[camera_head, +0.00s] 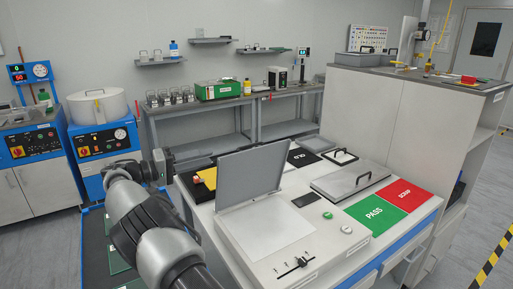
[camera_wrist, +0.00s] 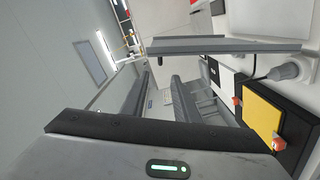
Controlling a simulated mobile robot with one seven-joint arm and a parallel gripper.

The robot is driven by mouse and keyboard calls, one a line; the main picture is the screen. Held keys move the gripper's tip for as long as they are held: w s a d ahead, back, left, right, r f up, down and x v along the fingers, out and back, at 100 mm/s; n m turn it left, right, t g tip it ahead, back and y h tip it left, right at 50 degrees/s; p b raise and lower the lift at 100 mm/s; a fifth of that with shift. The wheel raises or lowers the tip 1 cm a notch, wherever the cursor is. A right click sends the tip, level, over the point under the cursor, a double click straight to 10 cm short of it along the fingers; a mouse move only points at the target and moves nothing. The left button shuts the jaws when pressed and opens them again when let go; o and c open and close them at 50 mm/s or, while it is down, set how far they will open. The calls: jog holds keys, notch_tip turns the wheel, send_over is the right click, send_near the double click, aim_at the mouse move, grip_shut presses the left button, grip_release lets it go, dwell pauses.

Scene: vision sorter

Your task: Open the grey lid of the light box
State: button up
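The grey lid (camera_head: 250,172) of the light box stands raised, nearly upright and leaning a little, in the head view. The light box (camera_head: 240,262) has its pale flat panel (camera_head: 267,234) uncovered in front of the lid. In the wrist view the lid (camera_wrist: 225,45) shows nearly edge-on, above and right of the fingers. My gripper (camera_wrist: 160,76) has its two dark fingers apart with nothing between them. It is left of the lid and looks clear of it. In the head view my arm partly hides the gripper, and its fingertips are hard to make out.
A yellow pad (camera_head: 208,178) on a black tray lies behind the lid; it also shows in the wrist view (camera_wrist: 262,115). A green PASS mat (camera_head: 374,212), a red SCRAP mat (camera_head: 404,194) and a grey handled cover (camera_head: 350,181) are at the right.

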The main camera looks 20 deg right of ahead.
aim_at(249, 146)
jog(key=w+d, duration=0.1)
jog(key=d, duration=0.4)
jog(key=w+d, duration=0.1)
jog(key=d, duration=0.5)
jog(key=w+d+p, duration=0.1)
jog(key=d, duration=0.4)
jog(key=shift+w+d+f, duration=0.15)
jog(key=shift+w+d, duration=0.05)
jog(key=shift+d, duration=0.2)
grip_shut()
